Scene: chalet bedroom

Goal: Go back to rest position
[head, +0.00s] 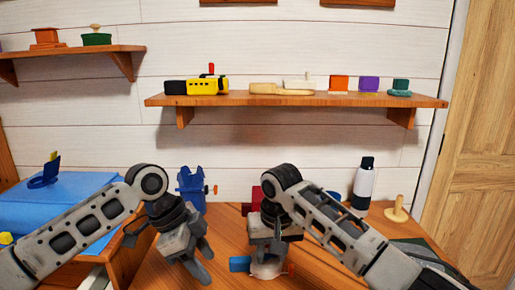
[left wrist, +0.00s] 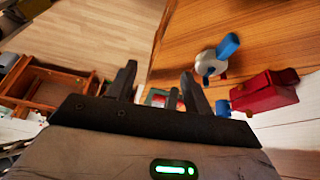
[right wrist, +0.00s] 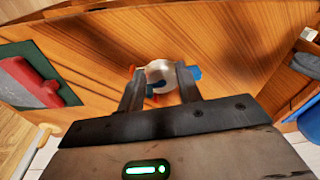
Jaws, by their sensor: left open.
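My left gripper (head: 198,270) hangs over the wooden table at the lower middle of the head view, its fingers apart and empty. My right gripper (head: 268,252) hangs to its right, pointing down. Its fingers stand apart in the right wrist view (right wrist: 160,80). A round pale object with a blue part (head: 266,269) lies on the table below my right gripper. It shows between and beyond that gripper's fingertips in the right wrist view (right wrist: 160,72), and on the table in the left wrist view (left wrist: 208,66). I see no clear contact with the fingers.
A blue vise (head: 191,190) and a red object (head: 254,199) stand at the table's back. A dark-capped white bottle (head: 363,186) and a wooden peg stand (head: 397,210) are at the right. A blue box (head: 65,200) is at the left. A shelf (head: 300,100) with toys hangs behind.

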